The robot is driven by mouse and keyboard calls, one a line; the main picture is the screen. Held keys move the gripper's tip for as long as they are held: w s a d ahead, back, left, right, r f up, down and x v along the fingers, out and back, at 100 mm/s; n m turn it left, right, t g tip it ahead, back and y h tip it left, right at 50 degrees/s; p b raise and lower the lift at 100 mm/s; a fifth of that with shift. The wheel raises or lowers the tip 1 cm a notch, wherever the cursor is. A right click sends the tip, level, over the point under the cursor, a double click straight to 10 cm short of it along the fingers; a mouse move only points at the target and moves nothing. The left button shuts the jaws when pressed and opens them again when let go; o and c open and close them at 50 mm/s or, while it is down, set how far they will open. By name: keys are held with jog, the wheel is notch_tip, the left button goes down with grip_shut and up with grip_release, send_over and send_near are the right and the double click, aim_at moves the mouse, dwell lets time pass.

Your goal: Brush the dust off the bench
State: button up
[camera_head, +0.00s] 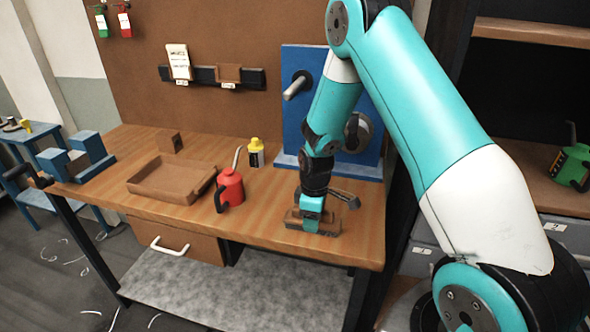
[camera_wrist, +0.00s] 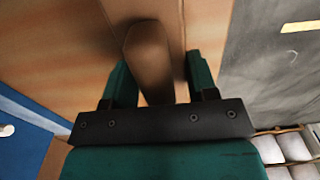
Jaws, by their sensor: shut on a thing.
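My gripper (camera_head: 312,208) points down over the right part of the wooden bench (camera_head: 262,218), near its front edge. It is shut on a brown brush (camera_head: 328,226), which sits low at the bench top; I cannot tell whether it touches. In the wrist view the brush's rounded brown handle (camera_wrist: 147,50) stands between the two green fingers of my gripper (camera_wrist: 160,75). The bristles are hidden. No dust can be made out on the bench in either view.
A red oil can (camera_head: 230,187) and a yellow-capped bottle (camera_head: 256,153) stand left of my gripper. A shallow brown tray (camera_head: 140,188) lies farther left, a blue fixture (camera_head: 88,157) at the left end. A blue panel with knobs (camera_head: 305,62) rises behind my gripper.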

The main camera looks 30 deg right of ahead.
jog(key=shift+s+a, duration=0.3)
jog(key=shift+a, duration=0.1)
jog(key=shift+s+a+r, duration=0.2)
jog(key=shift+s, duration=0.05)
notch_tip(320, 180, up, 8)
jog(key=p, duration=0.5)
jog(key=shift+d+p, duration=0.1)
jog(key=shift+p, duration=0.3)
